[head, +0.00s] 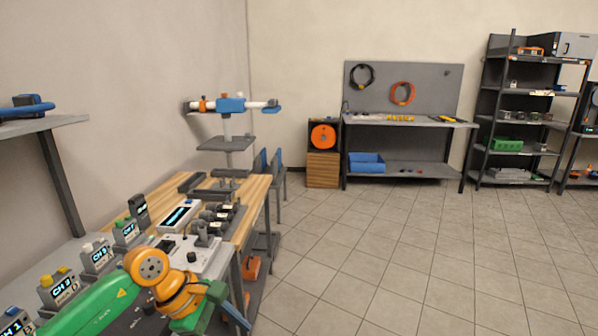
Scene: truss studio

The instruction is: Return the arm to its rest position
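My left arm (100,303), green with orange joints, comes in from the bottom left and bends over the front of the workbench. Its orange wrist (182,293) is at the bottom of the head view. My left gripper (214,303) seems to be the green and dark end piece just right of the wrist, by the bench's right edge. Its fingertips cannot be made out, and I see nothing held in it. My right arm and gripper are not in view.
The workbench (258,190) holds several grey channel boxes (97,257), a white device with a screen (180,215) and a grey control panel (190,258). A pegboard bench (403,122) and dark shelving (487,100) stand at the back. The tiled floor (420,250) to the right is clear.

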